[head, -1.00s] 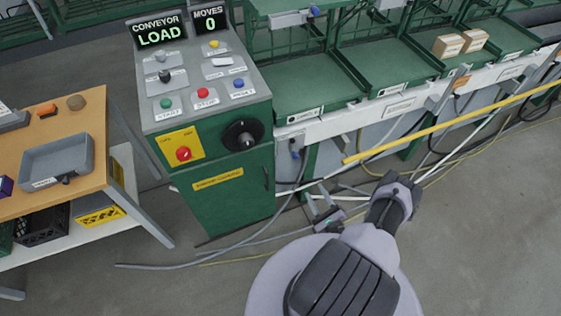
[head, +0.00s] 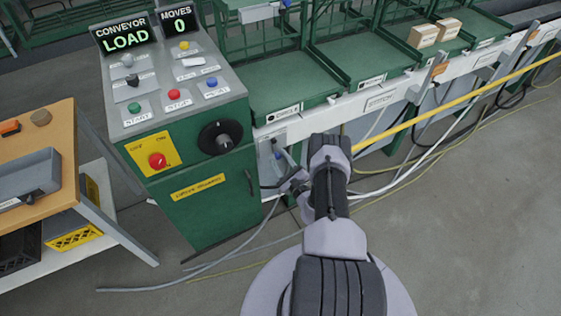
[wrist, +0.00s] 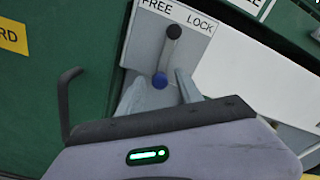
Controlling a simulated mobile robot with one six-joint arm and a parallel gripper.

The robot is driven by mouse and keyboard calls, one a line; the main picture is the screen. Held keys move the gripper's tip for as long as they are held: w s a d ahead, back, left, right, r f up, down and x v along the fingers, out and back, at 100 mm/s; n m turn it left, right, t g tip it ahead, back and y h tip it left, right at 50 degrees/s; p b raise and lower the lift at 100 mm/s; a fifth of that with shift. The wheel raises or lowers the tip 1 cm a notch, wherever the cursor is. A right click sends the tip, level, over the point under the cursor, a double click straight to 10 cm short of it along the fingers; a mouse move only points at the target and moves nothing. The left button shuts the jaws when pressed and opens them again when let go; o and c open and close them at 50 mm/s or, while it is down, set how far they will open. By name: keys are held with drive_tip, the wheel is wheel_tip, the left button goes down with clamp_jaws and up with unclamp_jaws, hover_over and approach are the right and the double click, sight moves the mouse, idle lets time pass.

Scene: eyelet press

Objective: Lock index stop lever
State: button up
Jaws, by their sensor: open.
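The labels sit above the pivot, and I cannot tell which one the lever is set to. My gripper (wrist: 160,91) is open, with one finger on each side of the knob; contact is not clear. In the head view the blue knob (head: 278,156) shows small beside the green cabinet, with my gripper (head: 286,181) just below it.
The green control cabinet (head: 209,211) stands left of the lever, with a dark handle (wrist: 64,105) near my gripper. A yellow rail (head: 450,104) runs to the right of my arm. Cables lie on the floor. A wooden-topped table (head: 66,172) stands farther left.

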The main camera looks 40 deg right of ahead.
drive_tip(key=shift+c, duration=0.2)
clamp_jaws()
idle(1.1)
